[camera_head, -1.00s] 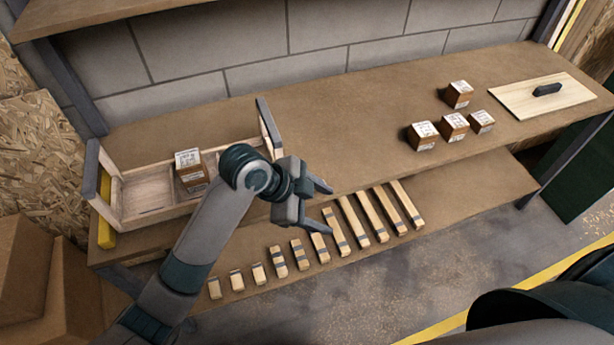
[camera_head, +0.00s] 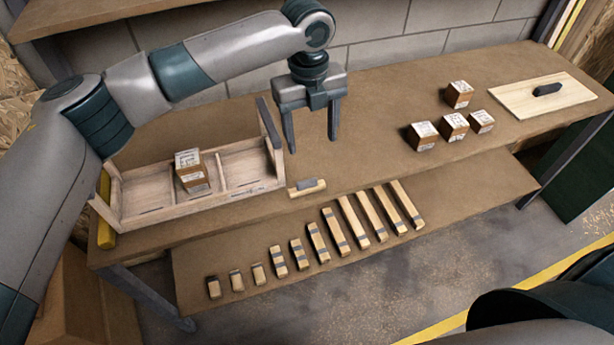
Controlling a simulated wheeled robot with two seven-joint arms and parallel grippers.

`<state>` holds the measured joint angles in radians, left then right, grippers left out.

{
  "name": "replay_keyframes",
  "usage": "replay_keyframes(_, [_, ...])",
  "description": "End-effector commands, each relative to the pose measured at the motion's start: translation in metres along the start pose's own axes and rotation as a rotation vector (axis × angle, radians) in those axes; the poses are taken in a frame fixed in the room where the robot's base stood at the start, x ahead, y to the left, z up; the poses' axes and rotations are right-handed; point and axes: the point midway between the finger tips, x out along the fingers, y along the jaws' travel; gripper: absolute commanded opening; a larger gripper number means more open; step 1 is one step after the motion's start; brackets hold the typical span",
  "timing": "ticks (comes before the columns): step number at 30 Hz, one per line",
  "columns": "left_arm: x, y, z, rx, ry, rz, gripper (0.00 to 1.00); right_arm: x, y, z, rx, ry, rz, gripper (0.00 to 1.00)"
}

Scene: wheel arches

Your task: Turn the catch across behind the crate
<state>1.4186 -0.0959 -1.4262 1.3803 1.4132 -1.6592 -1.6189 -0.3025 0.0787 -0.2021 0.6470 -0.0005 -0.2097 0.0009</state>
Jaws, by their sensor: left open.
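The crate (camera_head: 150,208) is a light wooden open box with compartments at the left end of the bench. A dark grey bar (camera_head: 268,124) tops its right end. A brown box with a white label (camera_head: 190,172) stands in its middle compartment. A small wooden block with a grey piece on it, seemingly the catch (camera_head: 307,187), lies on the bench just right of the crate. The grey piece runs roughly along the block. My left gripper (camera_head: 311,144) is open and empty, fingers pointing down, above the bench behind the catch. My right gripper is not in view.
Several labelled boxes (camera_head: 453,127) and a pale board with a black handle (camera_head: 545,95) are on the bench's right half. Several wooden bars lie on the lower shelf (camera_head: 480,190). A yellow block (camera_head: 104,205) is at the crate's left end. The bench middle is clear.

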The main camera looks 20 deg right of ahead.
Motion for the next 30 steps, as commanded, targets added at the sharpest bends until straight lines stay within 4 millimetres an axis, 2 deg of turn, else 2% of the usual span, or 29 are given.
replay_keyframes(3, [-0.011,0.004,0.009,0.023,-0.018,0.030,0.62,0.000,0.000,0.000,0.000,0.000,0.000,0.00])
replay_keyframes(6, [-0.014,0.005,0.011,0.033,-0.021,0.040,0.62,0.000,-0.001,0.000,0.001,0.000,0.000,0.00])
replay_keyframes(19, [-0.013,0.005,0.011,0.033,-0.020,0.039,0.62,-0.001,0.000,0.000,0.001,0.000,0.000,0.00])
replay_keyframes(25, [0.000,0.006,0.012,0.032,-0.019,0.040,0.62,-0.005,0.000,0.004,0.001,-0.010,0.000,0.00])
replay_keyframes(30, [0.023,0.007,0.012,0.031,-0.017,0.041,0.62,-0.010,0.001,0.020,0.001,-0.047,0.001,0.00])
